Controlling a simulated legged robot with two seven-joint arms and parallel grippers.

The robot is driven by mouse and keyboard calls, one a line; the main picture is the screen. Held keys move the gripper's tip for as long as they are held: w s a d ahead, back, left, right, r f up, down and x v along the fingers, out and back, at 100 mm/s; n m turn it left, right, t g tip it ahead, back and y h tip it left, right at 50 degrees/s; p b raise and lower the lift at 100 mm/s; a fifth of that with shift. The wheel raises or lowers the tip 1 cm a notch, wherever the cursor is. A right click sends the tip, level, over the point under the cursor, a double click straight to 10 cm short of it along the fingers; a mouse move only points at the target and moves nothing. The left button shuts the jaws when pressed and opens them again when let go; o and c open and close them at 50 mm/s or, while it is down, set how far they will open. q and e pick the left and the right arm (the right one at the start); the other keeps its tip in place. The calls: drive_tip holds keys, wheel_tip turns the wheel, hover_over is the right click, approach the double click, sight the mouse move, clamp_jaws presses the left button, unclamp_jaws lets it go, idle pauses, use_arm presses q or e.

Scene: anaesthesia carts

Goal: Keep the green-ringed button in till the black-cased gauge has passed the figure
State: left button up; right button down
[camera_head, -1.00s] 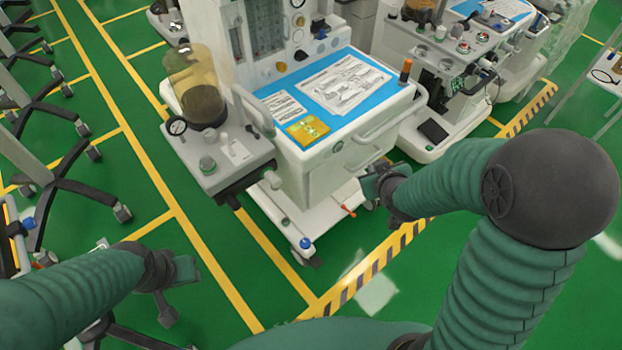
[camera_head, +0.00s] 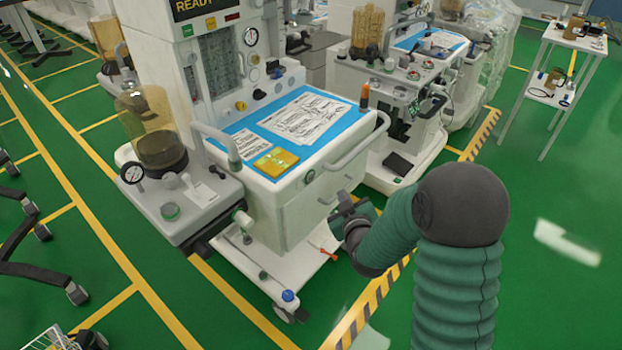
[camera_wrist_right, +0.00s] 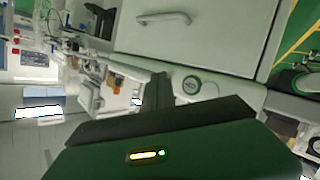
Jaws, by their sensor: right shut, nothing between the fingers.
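The black-cased gauge (camera_head: 132,173) has a white dial and stands at the left of the near cart's side shelf; its figures are too small to read. A green-ringed button (camera_head: 309,176) is on the cart's front below the worktop. A green-ringed button also shows in the right wrist view (camera_wrist_right: 191,85), just beyond the fingers. A green knob (camera_head: 170,211) sits on the shelf near the gauge. My right gripper (camera_head: 346,209) is shut and empty, in front of the cart's right side, to the right of the front button. It appears apart from the button. My left gripper is out of view.
A drawer handle (camera_head: 343,193) and a push rail (camera_head: 358,147) stick out near my right gripper. A red-orange lever (camera_head: 328,254) is low on the cart. A second cart (camera_head: 408,95) stands behind to the right. Green floor is open at the right.

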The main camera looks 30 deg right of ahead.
drive_tip(key=w+a, duration=0.2)
drive_tip(key=w, duration=0.4)
drive_tip(key=shift+w+a, duration=0.35)
drive_tip(key=shift+a, duration=0.05)
drive_tip(key=shift+w+a, duration=0.1)
idle(1.6)
drive_tip(key=shift+w+a, duration=0.1)
drive_tip(key=shift+w, duration=0.15)
drive_tip(key=shift+w+a+r, duration=0.1)
drive_tip(key=shift+w+a, duration=0.05)
drive_tip(key=shift+w, duration=0.3)
idle(0.5)
drive_tip(key=shift+s, duration=0.1)
idle(2.8)
drive_tip(key=shift+s+d, duration=0.35)
drive_tip(key=shift+s, duration=0.4)
drive_tip(key=shift+s+d, duration=0.3)
drive_tip(key=shift+s, duration=0.45)
drive_tip(key=shift+s+d, duration=0.35)
drive_tip(key=shift+s, duration=0.45)
drive_tip(key=shift+s+d, duration=0.3)
drive_tip(key=shift+s, duration=0.45)
